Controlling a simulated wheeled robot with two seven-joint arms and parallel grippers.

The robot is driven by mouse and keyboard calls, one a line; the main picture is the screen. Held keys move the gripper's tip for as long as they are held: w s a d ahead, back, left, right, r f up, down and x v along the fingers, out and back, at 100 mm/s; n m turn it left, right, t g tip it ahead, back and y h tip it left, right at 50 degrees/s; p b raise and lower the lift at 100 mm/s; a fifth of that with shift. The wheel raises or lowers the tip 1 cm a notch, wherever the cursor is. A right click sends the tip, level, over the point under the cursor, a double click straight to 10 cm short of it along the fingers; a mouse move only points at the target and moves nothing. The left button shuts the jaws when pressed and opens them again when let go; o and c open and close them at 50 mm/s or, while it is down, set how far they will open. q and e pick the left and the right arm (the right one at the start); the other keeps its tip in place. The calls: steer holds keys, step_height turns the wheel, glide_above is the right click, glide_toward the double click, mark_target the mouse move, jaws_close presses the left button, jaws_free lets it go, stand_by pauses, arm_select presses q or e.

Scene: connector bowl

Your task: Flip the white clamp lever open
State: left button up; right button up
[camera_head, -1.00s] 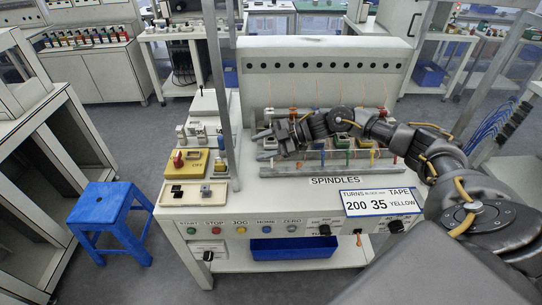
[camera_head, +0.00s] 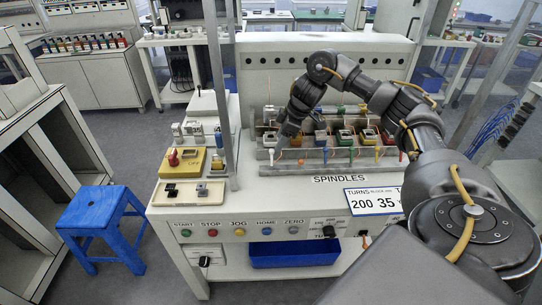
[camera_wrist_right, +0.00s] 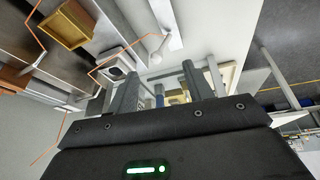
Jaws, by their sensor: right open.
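The white clamp lever (camera_head: 271,156) is at the left end of the row of coloured levers along the front of the spindle rack in the head view. My right gripper (camera_head: 279,149) points down close beside the white lever at the left end of the rack. In the right wrist view its fingers (camera_wrist_right: 163,82) are apart, with nothing seen held between them. I cannot tell whether a finger touches the lever. My left gripper is out of view.
The orange (camera_head: 300,162), blue (camera_head: 325,154) and green (camera_head: 351,153) levers stand to the right of the white one.

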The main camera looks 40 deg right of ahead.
mark_target(273, 152)
steer(key=x, duration=0.8)
steer(key=c, duration=1.1)
steer(key=shift+o, duration=0.2)
